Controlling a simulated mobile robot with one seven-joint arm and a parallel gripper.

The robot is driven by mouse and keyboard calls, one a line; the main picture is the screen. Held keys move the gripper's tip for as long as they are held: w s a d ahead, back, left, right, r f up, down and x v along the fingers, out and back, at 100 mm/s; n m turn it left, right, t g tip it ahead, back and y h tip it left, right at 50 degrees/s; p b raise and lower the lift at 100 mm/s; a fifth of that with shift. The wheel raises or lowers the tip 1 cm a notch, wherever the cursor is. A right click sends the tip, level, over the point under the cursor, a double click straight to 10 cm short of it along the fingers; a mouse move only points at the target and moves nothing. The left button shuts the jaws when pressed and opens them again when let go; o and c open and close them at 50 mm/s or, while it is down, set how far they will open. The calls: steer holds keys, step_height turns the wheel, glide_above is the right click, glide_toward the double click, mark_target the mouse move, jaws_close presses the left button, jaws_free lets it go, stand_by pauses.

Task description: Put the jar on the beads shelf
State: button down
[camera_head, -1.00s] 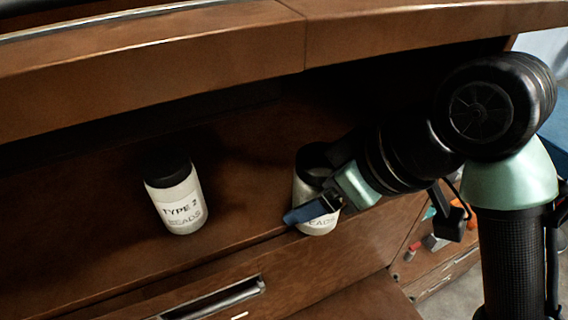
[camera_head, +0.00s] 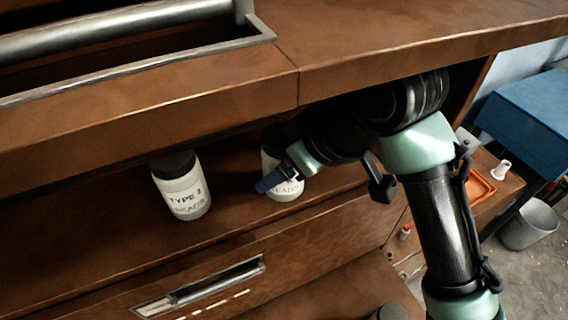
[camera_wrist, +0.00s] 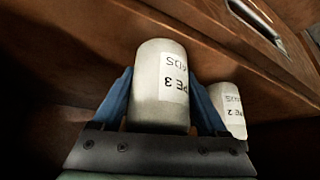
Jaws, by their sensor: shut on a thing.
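The held jar (camera_head: 287,192) is white with a dark lid and a white label. In the wrist view the same jar (camera_wrist: 158,70) stands between two blue fingers, and its upside-down label ends in "PE 3". My gripper (camera_head: 281,178) is shut on it from the right side. The jar is at the shelf (camera_head: 235,211), near its front edge; I cannot tell whether its base touches. A second white jar (camera_head: 186,197) with a black lid, labelled "TYPE 2 BEADS", stands on the shelf to the left. It also shows in the wrist view (camera_wrist: 229,108).
A thick brown wooden ledge (camera_head: 200,102) overhangs the shelf close above my arm. A drawer front with a metal handle (camera_head: 215,285) is below. At right are an orange tray (camera_head: 480,187), a grey bin (camera_head: 530,226) and a blue-topped table (camera_head: 530,105). A shelf gap separates the jars.

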jaws_free()
steer(key=shift+r, duration=0.2)
steer(key=shift+s+d+r+b, duration=0.1)
steer(key=shift+s+d+b, duration=0.05)
steer(key=shift+b, duration=0.3)
steer(key=s+d+b, duration=0.5)
steer(key=s+d, duration=0.3)
steer(key=shift+s+d+r, duration=0.35)
steer(key=shift+r, duration=0.05)
